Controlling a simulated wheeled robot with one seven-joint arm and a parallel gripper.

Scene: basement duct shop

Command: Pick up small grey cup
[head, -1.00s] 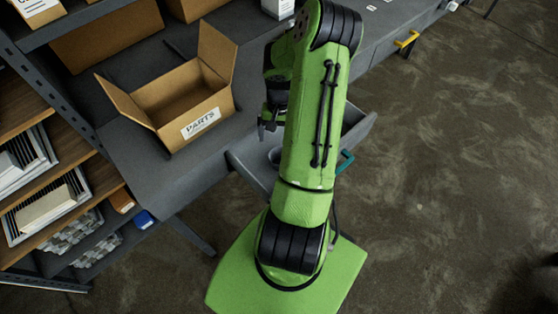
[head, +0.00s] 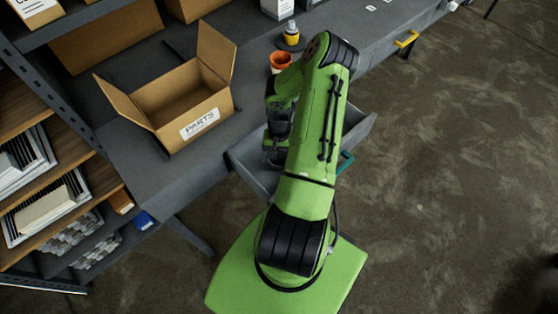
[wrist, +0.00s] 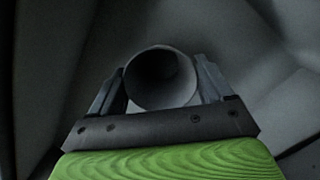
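The small grey cup (wrist: 160,78) shows in the wrist view with its round dark mouth facing the camera. It sits between the two fingers of my gripper (wrist: 161,72), one finger on each side. The fingers stand apart and look open around the cup, very close to its sides. I cannot tell whether either finger touches it. In the head view my gripper (head: 275,160) is down in the open grey drawer (head: 252,172), and the cup is hidden behind my arm.
The drawer walls rise close around my gripper. On the grey bench stand an open cardboard parts box (head: 185,105), an orange-brown pot (head: 280,62) and a yellow bottle (head: 291,35). A shelf unit (head: 60,130) stands at left. The floor at right is clear.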

